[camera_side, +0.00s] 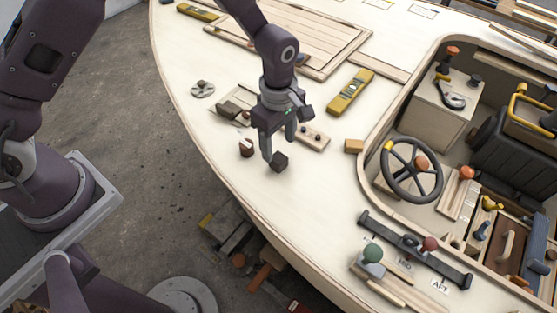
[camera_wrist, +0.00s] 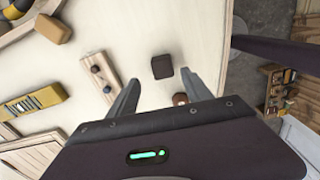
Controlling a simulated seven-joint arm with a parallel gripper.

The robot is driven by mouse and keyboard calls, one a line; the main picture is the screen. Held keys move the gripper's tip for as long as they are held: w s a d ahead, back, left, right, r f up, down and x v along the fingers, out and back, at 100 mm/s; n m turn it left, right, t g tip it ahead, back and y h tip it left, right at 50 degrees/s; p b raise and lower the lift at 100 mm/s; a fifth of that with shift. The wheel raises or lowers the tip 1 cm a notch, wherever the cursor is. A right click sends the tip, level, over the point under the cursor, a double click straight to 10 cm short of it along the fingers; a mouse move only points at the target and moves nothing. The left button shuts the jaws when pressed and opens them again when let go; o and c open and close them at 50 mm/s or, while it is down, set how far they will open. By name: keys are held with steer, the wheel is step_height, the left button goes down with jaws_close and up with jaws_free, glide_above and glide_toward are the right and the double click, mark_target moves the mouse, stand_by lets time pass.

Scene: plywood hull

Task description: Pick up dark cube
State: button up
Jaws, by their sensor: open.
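The dark cube (camera_side: 280,161) sits on the pale plywood deck (camera_side: 320,205) near its curved edge. In the wrist view the dark cube (camera_wrist: 162,66) lies a little beyond my fingertips, between their lines. My gripper (camera_side: 278,148) is open and points down just above and beside the cube; in the side view one finger overlaps close to it. In the wrist view my gripper (camera_wrist: 163,80) shows two spread fingers with nothing between them. I cannot tell whether a finger touches the cube.
A small reddish-brown piece (camera_side: 246,148) lies left of the cube. A wooden strip with dark knobs (camera_side: 313,137), a tan block (camera_side: 354,146) and a yellow level (camera_side: 350,92) lie nearby. A cockpit with a steering wheel (camera_side: 411,170) is to the right. The deck in front is clear.

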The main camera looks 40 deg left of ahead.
mark_target(279, 158)
steer(key=f, duration=0.5)
steer(key=shift+s+d+f, duration=0.1)
steer(key=shift+s+d, duration=0.1)
steer(key=shift+s, duration=0.1)
jaws_close()
step_height(279, 158, up, 10)
steer(key=shift+r, duration=0.1)
